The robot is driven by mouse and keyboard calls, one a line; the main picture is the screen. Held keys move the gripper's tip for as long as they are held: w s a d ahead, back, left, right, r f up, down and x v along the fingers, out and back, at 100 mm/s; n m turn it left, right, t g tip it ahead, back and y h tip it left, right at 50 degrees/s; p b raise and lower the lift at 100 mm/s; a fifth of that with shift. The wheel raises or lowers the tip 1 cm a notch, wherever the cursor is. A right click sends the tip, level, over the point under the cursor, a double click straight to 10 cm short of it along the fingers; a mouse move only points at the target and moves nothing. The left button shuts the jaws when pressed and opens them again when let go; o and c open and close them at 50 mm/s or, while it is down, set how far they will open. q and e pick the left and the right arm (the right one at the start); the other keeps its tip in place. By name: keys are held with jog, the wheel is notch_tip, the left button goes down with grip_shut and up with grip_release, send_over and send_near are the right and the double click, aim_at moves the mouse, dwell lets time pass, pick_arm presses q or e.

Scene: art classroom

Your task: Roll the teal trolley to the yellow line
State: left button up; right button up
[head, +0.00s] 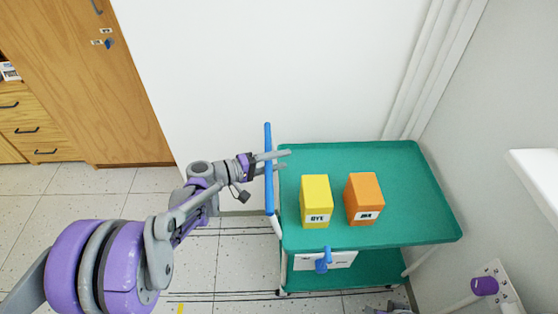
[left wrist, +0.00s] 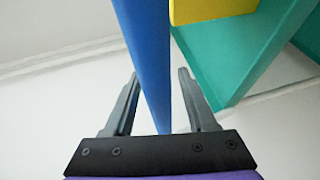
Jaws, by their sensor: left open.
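The teal trolley (head: 400,215) stands near the wall, with a blue handle bar (head: 268,140) along its left side. My left gripper (head: 287,159) is open at the bar, with one finger on each side of it. In the left wrist view the blue bar (left wrist: 150,60) runs between the two open fingers (left wrist: 158,90), and a corner of the teal trolley (left wrist: 215,70) shows beyond. The yellow line is not clearly seen; only a small yellow mark (head: 180,309) shows at the bottom edge of the head view.
A yellow box (head: 315,195) and an orange box (head: 363,192) stand on the trolley's top. A wooden cabinet (head: 95,70) with drawers stands at the back left. A white wall is close behind the trolley, and a grey wall is at the right. Tiled floor (head: 110,200) is clear at the left.

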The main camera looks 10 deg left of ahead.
pick_arm(q)
grip_shut()
dwell(1.4)
